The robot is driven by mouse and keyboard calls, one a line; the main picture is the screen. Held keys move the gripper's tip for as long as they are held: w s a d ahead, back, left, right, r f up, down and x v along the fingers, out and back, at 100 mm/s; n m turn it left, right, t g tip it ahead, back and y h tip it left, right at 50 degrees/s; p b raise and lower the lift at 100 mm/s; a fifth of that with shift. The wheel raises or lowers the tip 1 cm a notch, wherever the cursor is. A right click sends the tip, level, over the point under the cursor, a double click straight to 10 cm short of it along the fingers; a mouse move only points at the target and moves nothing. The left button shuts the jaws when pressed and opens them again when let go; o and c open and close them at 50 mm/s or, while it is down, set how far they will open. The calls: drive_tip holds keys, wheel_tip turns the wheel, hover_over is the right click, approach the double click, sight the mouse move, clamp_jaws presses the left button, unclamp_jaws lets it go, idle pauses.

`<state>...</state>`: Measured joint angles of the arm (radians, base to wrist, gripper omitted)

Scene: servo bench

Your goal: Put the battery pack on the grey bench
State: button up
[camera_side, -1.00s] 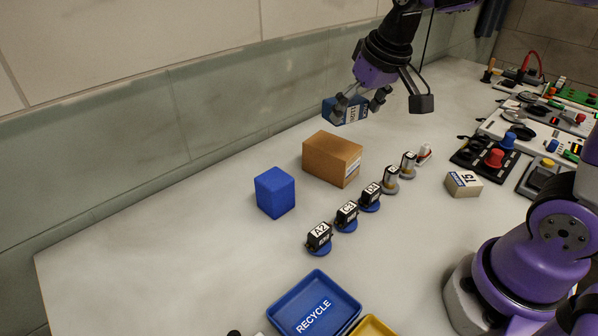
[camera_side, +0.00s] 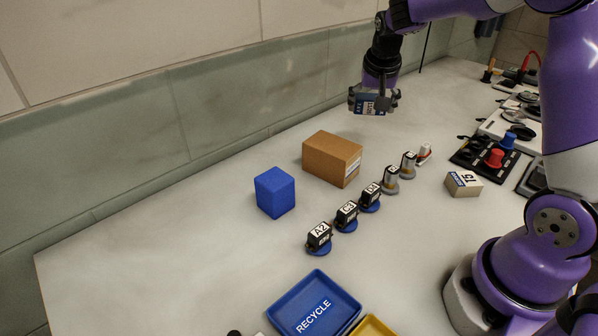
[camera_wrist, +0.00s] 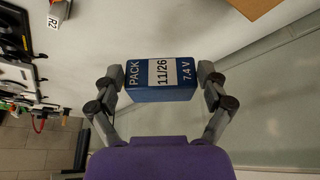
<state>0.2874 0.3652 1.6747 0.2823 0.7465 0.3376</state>
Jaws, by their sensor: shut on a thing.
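The battery pack (camera_wrist: 161,79) is a blue block with a white label reading "PACK 11/26 7.4 V". My gripper (camera_side: 374,101) is shut on it, with one finger on each end, as the wrist view shows. In the side view the pack (camera_side: 366,103) is partly hidden by the fingers. My gripper points down and holds the pack in the air above the far part of the grey bench (camera_side: 180,270), behind and right of the cardboard box.
A cardboard box (camera_side: 332,158) and a blue block (camera_side: 275,193) stand on the bench. Several small servos, one labelled A2 (camera_side: 319,238), form a row. A blue RECYCLE tray (camera_side: 314,305) is in front. A box marked 15 (camera_side: 463,183) and panels (camera_side: 485,157) are right. The left bench is clear.

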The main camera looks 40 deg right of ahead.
drive_tip(key=shift+d+f, duration=0.1)
drive_tip(key=shift+d, duration=0.15)
hover_over(395, 140)
drive_tip(key=a, duration=0.1)
drive_tip(key=f, duration=0.7)
drive_tip(key=shift+s, duration=0.35)
drive_tip(key=shift+f, duration=1.8)
drive_tip(key=shift+f, duration=0.2)
drive_tip(key=o, duration=1)
drive_tip(key=shift+c, duration=0.2)
